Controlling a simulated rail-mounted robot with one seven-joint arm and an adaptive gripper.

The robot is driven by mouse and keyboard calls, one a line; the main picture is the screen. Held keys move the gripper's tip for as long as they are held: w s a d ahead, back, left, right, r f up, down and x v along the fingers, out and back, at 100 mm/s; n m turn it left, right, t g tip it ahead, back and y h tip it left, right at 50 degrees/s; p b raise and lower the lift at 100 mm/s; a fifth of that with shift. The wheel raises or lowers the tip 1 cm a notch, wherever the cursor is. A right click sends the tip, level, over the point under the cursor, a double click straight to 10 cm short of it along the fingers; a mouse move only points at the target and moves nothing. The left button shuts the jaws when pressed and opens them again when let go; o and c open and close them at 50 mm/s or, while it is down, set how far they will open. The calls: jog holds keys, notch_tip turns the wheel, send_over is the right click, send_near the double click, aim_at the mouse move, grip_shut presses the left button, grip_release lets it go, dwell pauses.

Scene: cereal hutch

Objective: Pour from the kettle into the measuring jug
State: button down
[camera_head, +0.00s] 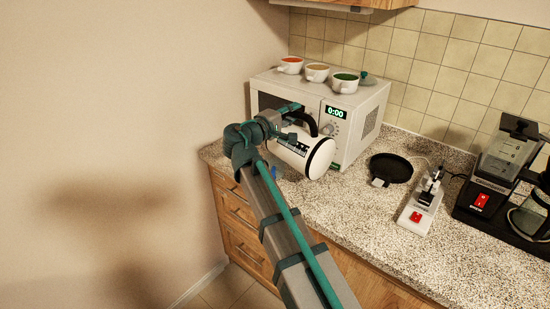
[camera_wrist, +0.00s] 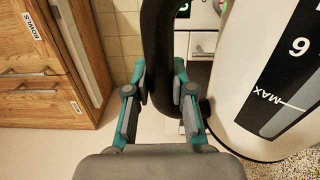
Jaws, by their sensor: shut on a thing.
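The white kettle (camera_head: 296,158) is held in the air, tipped far over onto its side, in front of the microwave. Its body fills the right of the wrist view (camera_wrist: 255,75), with a dark level gauge marked MAX. My gripper (camera_wrist: 161,88) is shut on the kettle's black handle (camera_wrist: 158,40), one finger on each side. In the head view my gripper (camera_head: 287,120) is at the kettle's upper left. I cannot make out the measuring jug; a small blue patch (camera_head: 273,171) shows just below the kettle, mostly hidden by my arm and the kettle. No stream of water is visible.
A microwave (camera_head: 352,132) carries several bowls and stands right behind the kettle. A black round base (camera_head: 391,168), a small device with a red switch (camera_head: 422,205) and a coffee maker (camera_head: 505,180) stand to the right. The front countertop (camera_head: 365,225) is clear.

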aim_at(315, 137)
jog(key=s+d+f+m+b, duration=0.2)
jog(key=s+d+b, duration=0.1)
jog(key=s+d+f+m+b, duration=0.1)
jog(key=d+b, duration=0.1)
jog(key=shift+s+d, duration=0.15)
jog(key=shift+s, duration=0.25)
jog(key=shift+s+d+f+m+b, duration=0.1)
jog(key=shift+d+f+m+b, duration=0.2)
jog(key=shift+m+b, duration=0.4)
jog(key=shift+r, duration=0.1)
jog(key=shift+s+d+f+m+b, duration=0.45)
jog(key=shift+f+b, duration=0.2)
jog(key=shift+b, duration=0.5)
jog(key=s+d+f+m+b, duration=0.7)
jog(key=m+b, duration=0.5)
jog(key=b, duration=1)
notch_tip(315, 137, down, 2)
jog(key=shift+s+d+f+m+b, duration=0.1)
jog(key=shift+s+d+m+b, duration=0.25)
jog(key=shift+d, duration=0.75)
